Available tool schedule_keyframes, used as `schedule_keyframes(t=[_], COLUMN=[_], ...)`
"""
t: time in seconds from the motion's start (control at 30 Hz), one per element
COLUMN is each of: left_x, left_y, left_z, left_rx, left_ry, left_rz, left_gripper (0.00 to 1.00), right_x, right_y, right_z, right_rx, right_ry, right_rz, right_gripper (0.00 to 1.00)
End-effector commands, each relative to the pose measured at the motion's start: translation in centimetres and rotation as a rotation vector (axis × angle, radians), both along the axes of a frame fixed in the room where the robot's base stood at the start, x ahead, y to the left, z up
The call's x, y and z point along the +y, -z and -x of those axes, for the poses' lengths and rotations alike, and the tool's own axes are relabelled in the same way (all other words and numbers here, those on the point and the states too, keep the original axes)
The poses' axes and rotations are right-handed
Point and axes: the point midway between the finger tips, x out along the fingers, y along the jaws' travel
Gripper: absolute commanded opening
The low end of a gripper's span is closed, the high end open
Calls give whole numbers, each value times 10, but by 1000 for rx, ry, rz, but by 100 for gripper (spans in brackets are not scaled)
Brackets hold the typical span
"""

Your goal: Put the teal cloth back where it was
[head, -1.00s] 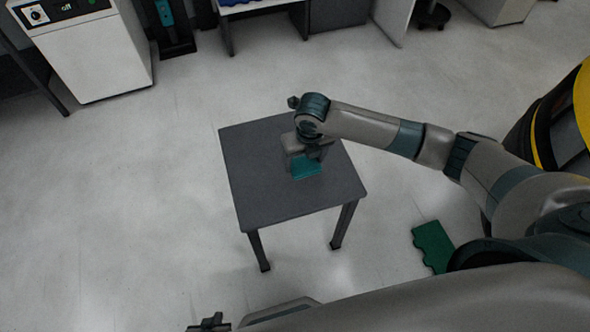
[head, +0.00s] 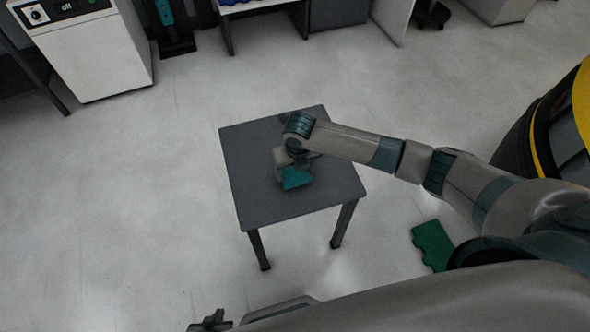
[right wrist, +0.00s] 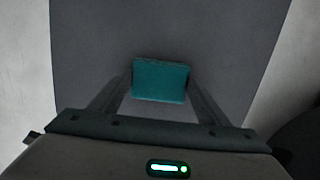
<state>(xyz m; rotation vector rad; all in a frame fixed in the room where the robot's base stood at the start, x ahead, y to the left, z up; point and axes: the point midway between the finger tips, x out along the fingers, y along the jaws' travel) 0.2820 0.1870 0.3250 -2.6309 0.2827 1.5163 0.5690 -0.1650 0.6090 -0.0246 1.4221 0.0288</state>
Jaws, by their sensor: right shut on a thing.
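The teal cloth (head: 297,179) is a small folded block over the dark grey table (head: 262,207). In the right wrist view the cloth (right wrist: 161,79) lies between the two fingers of my right gripper (right wrist: 160,88), which is shut on it. In the head view my right gripper (head: 292,168) is over the middle of the tabletop and partly hides the cloth. I cannot tell whether the cloth touches the table. My left gripper (head: 210,322) shows only in part at the bottom edge of the head view, away from the table, and its jaws are unclear.
A green wavy-edged piece (head: 433,245) lies on the floor right of the table. A white cabinet (head: 92,50) stands at the back left. A black and yellow bin (head: 555,120) is at the right edge. The rest of the tabletop is clear.

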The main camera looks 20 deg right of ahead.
Motion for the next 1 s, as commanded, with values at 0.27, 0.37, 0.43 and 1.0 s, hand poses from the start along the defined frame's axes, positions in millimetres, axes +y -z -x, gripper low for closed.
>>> schedule_keyframes(t=[0.27,0.37,0.43,1.0], left_x=[-2,-2,-2,-3], left_y=[3,3,3,-2], left_z=[4,4,3,-5], left_rx=[2,3,5,-12], left_ry=[2,2,2,2], left_rz=[2,1,1,4], left_gripper=[0,0,0,0], right_x=[0,0,0,0], right_y=[2,3,5,-2], right_z=[-1,-1,-1,-1], right_rx=[-2,-2,-2,-3], right_ry=[0,0,0,0], right_rz=[-1,0,0,0], right_gripper=[49,49,49,88])
